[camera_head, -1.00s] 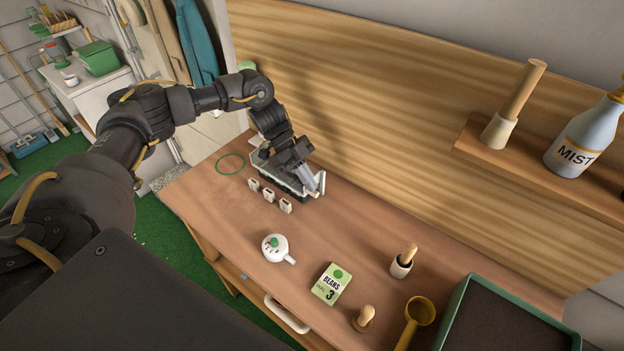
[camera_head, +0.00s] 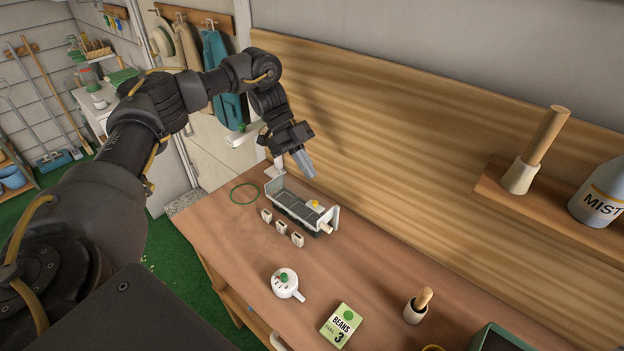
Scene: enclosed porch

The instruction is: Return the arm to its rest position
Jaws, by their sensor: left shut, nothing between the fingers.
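My left arm reaches in from the left over the wooden bench (camera_head: 225,222). My left gripper (camera_head: 308,172) is shut and empty, in the air above a small white-and-grey slotted tray (camera_head: 275,188) at the bench's back edge. It appears clear of the tray. The tray has a yellow knob (camera_head: 315,203) near its right end and a pale wooden peg-like end at its right. My right gripper is not in view.
Several small white tags stand in front of the tray. A white dial pot (camera_head: 286,284), a beans packet (camera_head: 341,326) and a wooden-handled tool in a cup (camera_head: 416,308) are nearer. A shelf on the back panel holds a mist bottle (camera_head: 600,195).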

